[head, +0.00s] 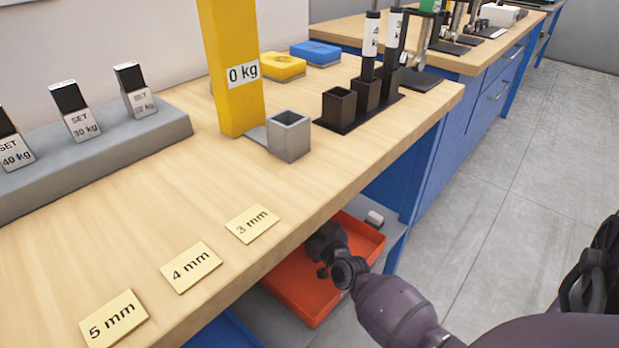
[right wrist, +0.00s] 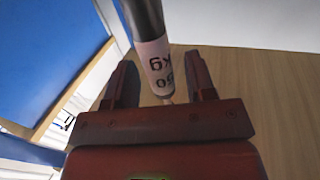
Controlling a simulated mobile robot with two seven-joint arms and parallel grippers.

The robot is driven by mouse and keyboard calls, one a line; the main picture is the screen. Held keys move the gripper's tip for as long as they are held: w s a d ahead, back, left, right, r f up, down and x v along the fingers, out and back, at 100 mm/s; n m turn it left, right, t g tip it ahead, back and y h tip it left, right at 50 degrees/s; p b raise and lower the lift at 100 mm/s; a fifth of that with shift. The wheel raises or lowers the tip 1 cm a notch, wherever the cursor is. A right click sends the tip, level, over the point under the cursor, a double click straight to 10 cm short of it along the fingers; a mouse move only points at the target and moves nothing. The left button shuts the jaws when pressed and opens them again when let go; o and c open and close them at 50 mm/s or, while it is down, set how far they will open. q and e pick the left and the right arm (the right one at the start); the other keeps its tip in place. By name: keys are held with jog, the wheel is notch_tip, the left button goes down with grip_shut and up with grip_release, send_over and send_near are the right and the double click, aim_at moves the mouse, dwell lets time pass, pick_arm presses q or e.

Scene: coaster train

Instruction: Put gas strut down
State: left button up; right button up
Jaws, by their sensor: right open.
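In the right wrist view a gas strut (right wrist: 145,18), with a grey metal body and a pale label reading in kg, lies between the two fingers of my right gripper (right wrist: 160,72). The fingers are open, one on each side of it; whether either touches it I cannot tell. In the head view my right gripper (head: 325,243) is low, over the orange tray (head: 305,303) beside the workbench; the strut is hidden there. My left gripper is out of view.
The workbench (head: 150,180) has plates marked 3 mm (head: 252,223), 4 mm (head: 191,267) and 5 mm (head: 113,317). A yellow 0 kg post (head: 232,60) with a grey socket (head: 289,137) and a black rack (head: 338,112) holding struts stand behind.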

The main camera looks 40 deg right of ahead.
jog(key=shift+p+v, duration=0.5)
jog(key=shift+v, duration=1.95)
